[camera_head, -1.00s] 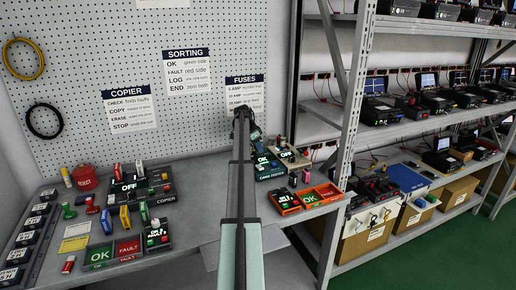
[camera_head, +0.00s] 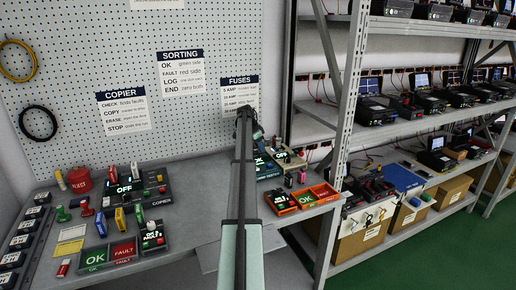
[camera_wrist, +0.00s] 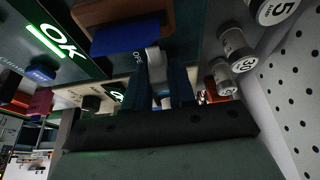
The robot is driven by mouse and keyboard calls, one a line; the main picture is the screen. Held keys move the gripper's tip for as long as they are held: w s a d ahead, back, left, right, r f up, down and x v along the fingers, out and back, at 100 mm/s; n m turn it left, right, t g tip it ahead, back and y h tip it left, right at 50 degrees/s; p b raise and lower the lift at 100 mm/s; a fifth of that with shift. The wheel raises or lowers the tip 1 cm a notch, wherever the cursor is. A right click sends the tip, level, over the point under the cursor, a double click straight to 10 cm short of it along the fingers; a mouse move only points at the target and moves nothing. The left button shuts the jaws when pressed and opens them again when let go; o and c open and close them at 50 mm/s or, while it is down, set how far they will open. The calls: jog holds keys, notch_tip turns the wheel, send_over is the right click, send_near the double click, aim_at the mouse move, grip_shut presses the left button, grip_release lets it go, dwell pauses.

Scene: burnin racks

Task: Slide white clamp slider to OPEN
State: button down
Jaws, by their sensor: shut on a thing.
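The white clamp slider (camera_wrist: 154,58) is a small pale tab in the wrist view, between my two dark blue fingers. My gripper (camera_wrist: 159,90) is shut on it. A white mark, partly hidden, is printed just left of the slider. The slider sits by a brown block with a blue face (camera_wrist: 126,38) on the dark tester. In the head view the tester (camera_head: 268,173) stands at the back of the bench with a lit OK screen (camera_head: 262,161). My gripper (camera_head: 249,122) is at its back edge there, and my arm hides part of it. The slider cannot be made out in that view.
Fuse cylinders (camera_wrist: 233,45) stand close right of my fingers, before the pegboard (camera_wrist: 298,75). A red sorting tray (camera_head: 282,202) sits in front of the tester. The copier (camera_head: 140,186) is to the left. A shelf post (camera_head: 346,120) rises on the right.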

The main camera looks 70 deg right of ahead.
jog(key=c, duration=1)
grip_release()
jog(key=shift+s+d, duration=0.1)
jog(key=shift+s, duration=0.05)
jog(key=v, duration=1.4)
